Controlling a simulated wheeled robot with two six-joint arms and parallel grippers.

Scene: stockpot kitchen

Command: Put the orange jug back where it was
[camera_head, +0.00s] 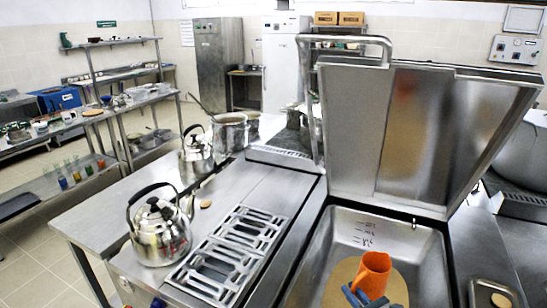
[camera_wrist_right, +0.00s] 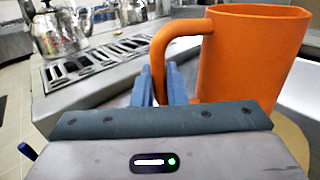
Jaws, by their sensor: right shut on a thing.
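The orange jug (camera_head: 373,272) is upright in the camera_head view, in front of the open steel basin's (camera_head: 390,228) back wall. It fills the right of the camera_wrist_right view (camera_wrist_right: 258,60), with its handle toward the gripper. My right gripper (camera_head: 356,297) is shut on the jug's handle; its blue fingers (camera_wrist_right: 164,85) show at the lower part of the handle. I cannot tell whether the jug's base touches anything. My left gripper is not in view.
A round tan disc (camera_head: 341,283) lies below the jug in the basin. The raised lid (camera_head: 410,130) stands behind it. A steel kettle (camera_head: 158,232) stands left by a slotted grate (camera_head: 228,257). More pots stand behind. Bare counter (camera_head: 468,250) lies right of the basin.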

